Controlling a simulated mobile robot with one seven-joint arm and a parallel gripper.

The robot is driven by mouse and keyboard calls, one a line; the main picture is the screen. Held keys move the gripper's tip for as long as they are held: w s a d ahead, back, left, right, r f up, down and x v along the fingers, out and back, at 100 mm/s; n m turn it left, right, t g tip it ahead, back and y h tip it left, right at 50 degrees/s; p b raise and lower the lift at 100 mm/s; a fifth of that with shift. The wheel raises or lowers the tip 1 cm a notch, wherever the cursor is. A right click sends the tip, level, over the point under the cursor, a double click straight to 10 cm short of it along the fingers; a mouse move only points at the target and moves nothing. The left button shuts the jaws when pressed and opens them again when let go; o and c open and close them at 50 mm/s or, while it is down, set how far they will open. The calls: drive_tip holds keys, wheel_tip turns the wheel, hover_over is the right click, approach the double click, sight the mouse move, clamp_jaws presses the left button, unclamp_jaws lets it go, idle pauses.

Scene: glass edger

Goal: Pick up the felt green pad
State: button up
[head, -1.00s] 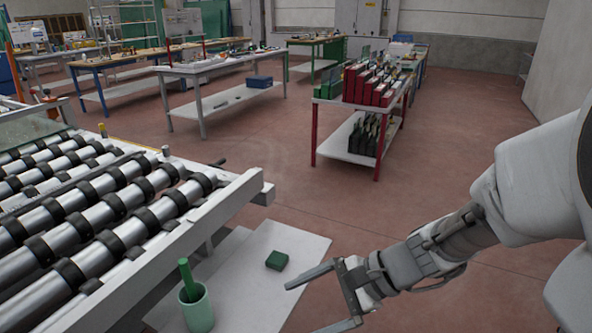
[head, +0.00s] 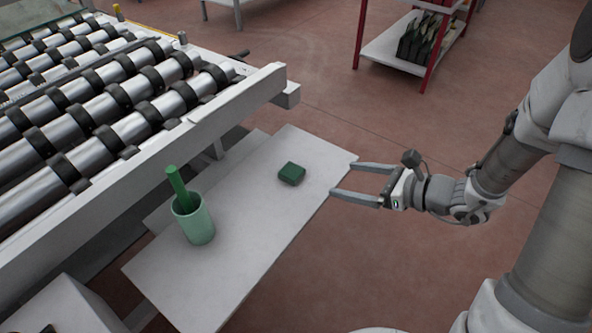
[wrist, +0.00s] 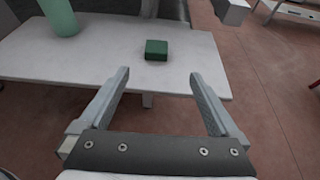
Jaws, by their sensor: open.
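The felt green pad (head: 291,173) is a small dark green block lying flat on a white table, near its far right end. In the wrist view the pad (wrist: 156,50) lies ahead of the fingertips, between their lines. My gripper (head: 342,179) is open and empty. Its two fingers point left toward the pad, with the tips around the table's right edge and apart from the pad. The gripper also shows in the wrist view (wrist: 158,76).
A light green cup (head: 197,222) holding a green stick (head: 179,189) stands on the white table (head: 240,245), left of the pad. A roller conveyor (head: 120,120) runs along the left, its frame beside the table. A red-framed shelf (head: 415,45) stands farther back. Open floor lies to the right.

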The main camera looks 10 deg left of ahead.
drive_tip(key=b, duration=0.2)
approach(290, 170)
drive_tip(key=x, duration=0.4)
drive_tip(key=shift+w+d+f, duration=0.15)
drive_tip(key=shift+w+f, duration=0.05)
drive_tip(key=shift+w, duration=0.05)
drive_tip(key=shift+r+b+x, duration=0.2)
drive_tip(key=shift+b+x, duration=0.3)
drive_tip(key=shift+x, duration=2.15)
drive_tip(key=shift+s, duration=0.2)
drive_tip(key=c, duration=1.4)
drive_tip(key=shift+r, duration=0.1)
